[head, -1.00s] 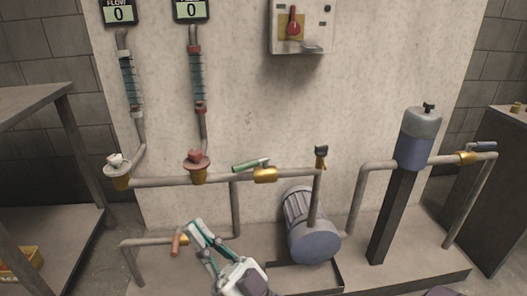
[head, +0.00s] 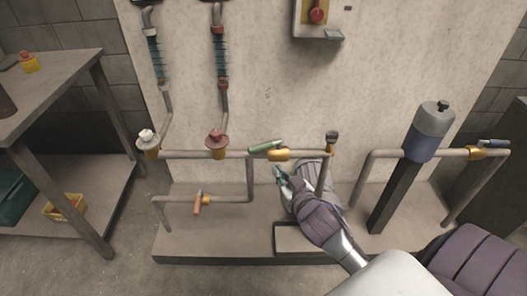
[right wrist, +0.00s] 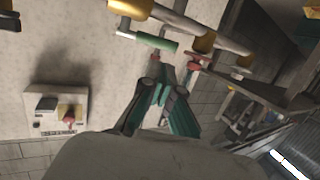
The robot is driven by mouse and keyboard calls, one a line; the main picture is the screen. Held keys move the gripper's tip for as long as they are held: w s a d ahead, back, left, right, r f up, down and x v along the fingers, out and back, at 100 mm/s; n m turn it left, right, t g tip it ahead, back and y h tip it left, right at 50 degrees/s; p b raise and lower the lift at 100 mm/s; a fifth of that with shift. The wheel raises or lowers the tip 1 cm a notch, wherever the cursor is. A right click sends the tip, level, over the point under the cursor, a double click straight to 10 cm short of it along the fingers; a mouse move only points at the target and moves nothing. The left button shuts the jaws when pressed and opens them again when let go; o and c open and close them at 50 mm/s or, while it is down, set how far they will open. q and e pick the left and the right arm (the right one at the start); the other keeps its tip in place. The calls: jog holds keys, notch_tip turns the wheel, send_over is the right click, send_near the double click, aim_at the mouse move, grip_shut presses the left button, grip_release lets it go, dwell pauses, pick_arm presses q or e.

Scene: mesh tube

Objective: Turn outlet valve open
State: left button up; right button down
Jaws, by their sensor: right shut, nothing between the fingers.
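No label marks the outlet valve, so I cannot tell which one it is. A green lever (head: 267,147) with a brass body (head: 279,155) lies nearly along the upper pipe. An orange lever (head: 198,203) hangs across the lower left pipe. A blue lever (head: 493,143) lies along the right pipe at its brass body (head: 475,154). My right gripper (head: 281,174) is shut and empty, just below the green valve in the head view. In the right wrist view its fingertips (right wrist: 160,68) point towards the green lever (right wrist: 156,42), apparently with a small gap. My left gripper is out of view.
A pump (head: 308,178) stands partly hidden behind my right arm. A blue-grey cylinder (head: 428,132) stands on a dark post. Two flow tubes with a white knob (head: 147,136) and a red knob (head: 216,138) rise at left. A shelf table (head: 60,75) is at far left.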

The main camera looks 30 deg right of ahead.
aim_at(260, 150)
jog(key=b+x, duration=0.1)
jog(key=x, duration=0.9)
jog(key=shift+w+f, duration=0.15)
jog(key=shift+w, duration=0.35)
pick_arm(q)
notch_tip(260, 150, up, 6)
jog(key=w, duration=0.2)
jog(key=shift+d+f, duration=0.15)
pick_arm(e)
jog(key=shift+w, duration=0.1)
pick_arm(q)
jog(key=shift+b, duration=0.3)
